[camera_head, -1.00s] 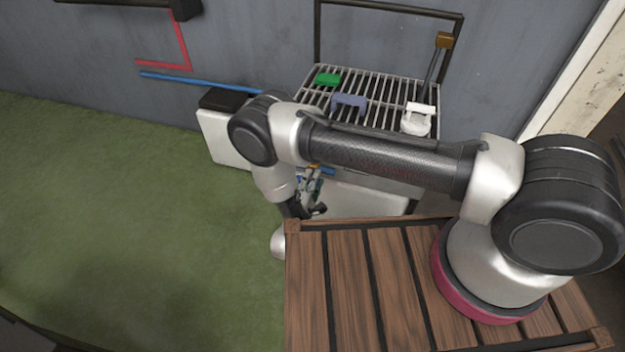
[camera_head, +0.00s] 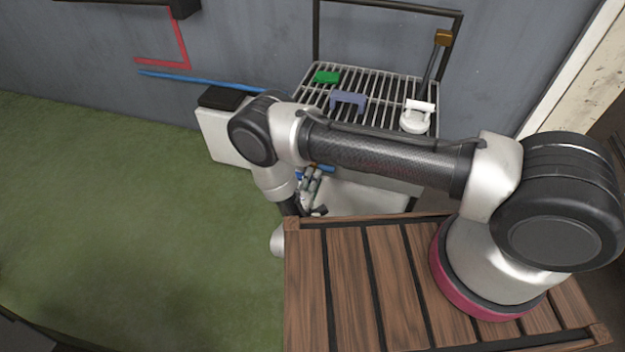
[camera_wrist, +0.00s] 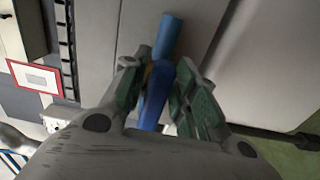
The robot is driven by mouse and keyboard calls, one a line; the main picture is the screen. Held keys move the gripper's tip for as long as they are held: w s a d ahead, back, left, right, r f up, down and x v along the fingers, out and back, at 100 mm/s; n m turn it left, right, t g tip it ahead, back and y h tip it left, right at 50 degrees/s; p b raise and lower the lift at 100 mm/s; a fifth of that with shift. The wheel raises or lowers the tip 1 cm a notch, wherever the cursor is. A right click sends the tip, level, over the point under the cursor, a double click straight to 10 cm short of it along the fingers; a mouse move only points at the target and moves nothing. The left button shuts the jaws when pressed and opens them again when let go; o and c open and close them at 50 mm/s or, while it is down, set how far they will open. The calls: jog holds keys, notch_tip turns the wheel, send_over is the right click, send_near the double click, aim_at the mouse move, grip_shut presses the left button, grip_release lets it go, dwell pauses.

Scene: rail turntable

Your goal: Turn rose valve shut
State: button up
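I cannot make out a rose-coloured valve in either view. In the wrist view my gripper (camera_wrist: 157,80) is open, its two green-padded fingers apart on either side of a blue bar-like part (camera_wrist: 155,95). A blue pipe end (camera_wrist: 168,35) and a small brass-coloured bit show just beyond it. I cannot tell whether the fingers touch the blue part. In the head view my gripper (camera_head: 314,193) is low beside the rack, partly hidden by my arm.
A wire rack (camera_head: 375,90) holds a green block (camera_head: 327,77), a purple-blue bracket (camera_head: 348,100) and a white item (camera_head: 416,118). A red pipe (camera_head: 181,45) and a blue pipe (camera_head: 195,82) run along the wall. Green floor (camera_head: 120,210) lies clear at left.

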jog(key=shift+o, duration=1)
